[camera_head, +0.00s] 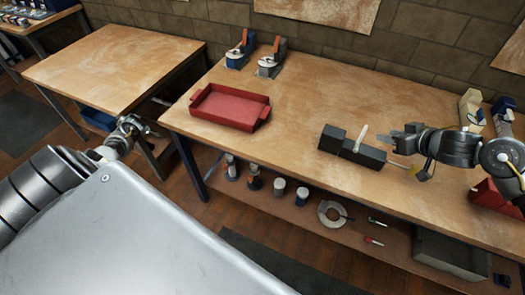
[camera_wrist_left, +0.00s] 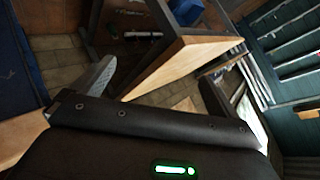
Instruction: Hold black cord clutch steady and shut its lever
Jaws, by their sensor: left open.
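The black cord clutch (camera_head: 352,153) lies on the wooden workbench, right of the middle in the head view. Its pale lever (camera_head: 361,138) stands up at a steep tilt from the body. My left gripper (camera_head: 134,127) is open and empty, far left of the clutch, near the gap between the tables.
A red tray (camera_head: 229,107) stands left of the clutch. Two tape dispensers (camera_head: 271,60) stand at the back. Cans, a ring and tools lie on the lower shelf (camera_head: 330,230). A second table (camera_head: 115,65) stands left. The bench between tray and clutch is clear.

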